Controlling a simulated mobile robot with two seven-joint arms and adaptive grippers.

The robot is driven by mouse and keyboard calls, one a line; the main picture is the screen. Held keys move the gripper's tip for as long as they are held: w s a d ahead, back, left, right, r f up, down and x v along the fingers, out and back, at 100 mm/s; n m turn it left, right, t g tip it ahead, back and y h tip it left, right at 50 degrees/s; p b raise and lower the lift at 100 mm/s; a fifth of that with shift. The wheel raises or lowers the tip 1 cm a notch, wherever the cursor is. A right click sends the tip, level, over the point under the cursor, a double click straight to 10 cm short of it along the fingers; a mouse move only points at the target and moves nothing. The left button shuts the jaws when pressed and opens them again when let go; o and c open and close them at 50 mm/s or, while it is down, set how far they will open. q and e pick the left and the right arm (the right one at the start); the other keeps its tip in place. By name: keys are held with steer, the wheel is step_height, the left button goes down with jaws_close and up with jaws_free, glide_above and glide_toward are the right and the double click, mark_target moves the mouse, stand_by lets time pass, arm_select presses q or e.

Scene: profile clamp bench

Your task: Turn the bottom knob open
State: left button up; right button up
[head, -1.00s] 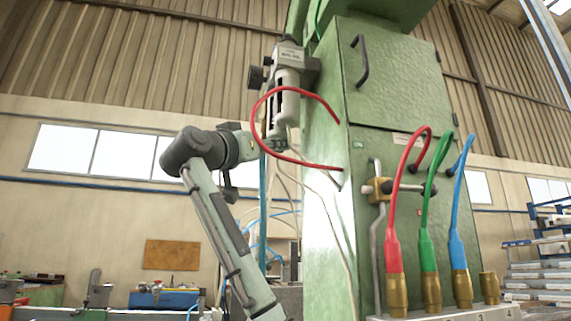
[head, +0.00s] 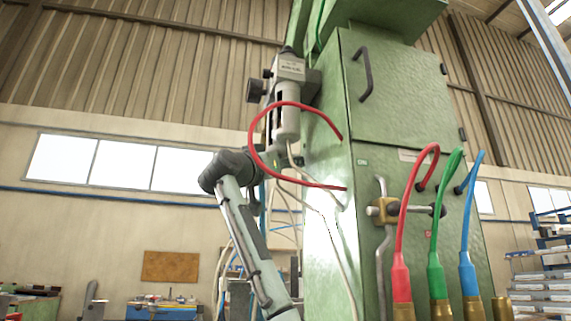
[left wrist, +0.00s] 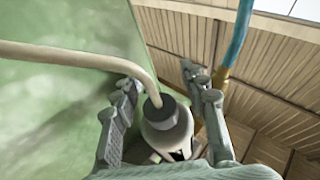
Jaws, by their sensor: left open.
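A grey air unit (head: 291,68) with a pale bowl (head: 287,122) hangs on the left side of the green cabinet. Its lower end is partly hidden behind a red hose and my left arm in the head view. In the left wrist view, a dark round knob-like end (left wrist: 166,110) of a pale body (left wrist: 166,131) has a beige hose coming from it. It lies between the spread fingers of my left gripper (left wrist: 163,82), with gaps on both sides. The left gripper is open; its fingers are not clear in the head view. My right gripper is not in view.
The red hose (head: 252,140) loops in front of the bowl. Thin pale hoses (head: 318,210) hang below it. The green cabinet (head: 394,100) stands close on the right. A blue hose (left wrist: 240,35) passes near the right finger in the wrist view.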

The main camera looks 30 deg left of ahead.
arm_select(q)
jaws_close()
